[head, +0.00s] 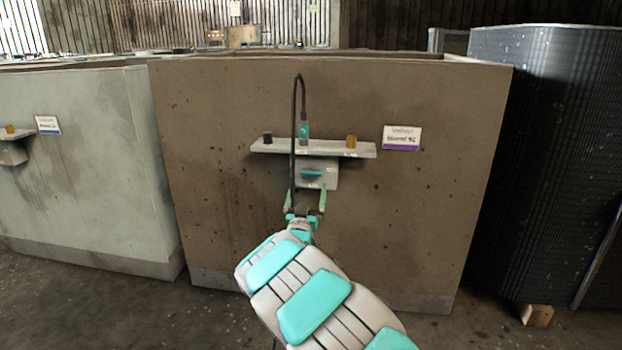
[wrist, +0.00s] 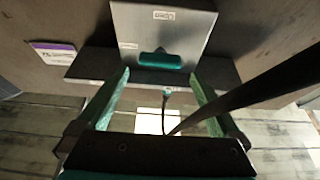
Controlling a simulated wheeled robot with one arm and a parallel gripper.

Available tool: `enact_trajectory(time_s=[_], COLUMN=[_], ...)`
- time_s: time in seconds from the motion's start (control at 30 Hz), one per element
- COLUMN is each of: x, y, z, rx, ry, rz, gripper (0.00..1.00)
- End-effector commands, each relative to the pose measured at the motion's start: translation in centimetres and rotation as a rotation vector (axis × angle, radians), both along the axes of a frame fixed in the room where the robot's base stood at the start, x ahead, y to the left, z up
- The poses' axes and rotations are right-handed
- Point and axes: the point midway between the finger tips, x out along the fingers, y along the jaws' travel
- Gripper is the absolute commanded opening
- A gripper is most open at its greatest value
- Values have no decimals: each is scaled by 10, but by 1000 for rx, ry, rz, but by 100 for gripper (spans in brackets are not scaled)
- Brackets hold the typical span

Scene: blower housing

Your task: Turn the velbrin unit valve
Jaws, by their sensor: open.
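The brown housing (head: 420,220) faces me with a grey box (head: 329,180) under a shelf on its front. A teal valve handle (head: 311,172) lies level across the box face. In the wrist view, the same teal handle (wrist: 160,60) shows on the grey box (wrist: 185,20), just beyond the fingertips. My gripper (head: 306,190) is open, its green fingers just below and in front of the handle. In the wrist view, the open gripper (wrist: 159,73) has empty space between its fingers. I see no contact with the handle.
A shelf (head: 364,151) above the box holds a dark cylinder (head: 267,138), a teal bottle (head: 304,131) and an amber jar (head: 351,141). A label (head: 401,138) is to the right. A pale unit (head: 80,180) stands left, a dark ribbed one (head: 540,170) right.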

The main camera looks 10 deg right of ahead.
Motion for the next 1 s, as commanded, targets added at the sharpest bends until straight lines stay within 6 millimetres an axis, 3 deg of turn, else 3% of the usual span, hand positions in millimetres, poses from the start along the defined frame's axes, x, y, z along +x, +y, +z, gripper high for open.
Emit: enact_trajectory(time_s=[0.4, 0.87, 1.0], x=[42, 49, 49], y=[-15, -16, -16], z=[18, 21, 21], rx=[1, 0, 0], ry=[1, 3, 3], rz=[-1, 1, 1], gripper=[100, 100, 84])
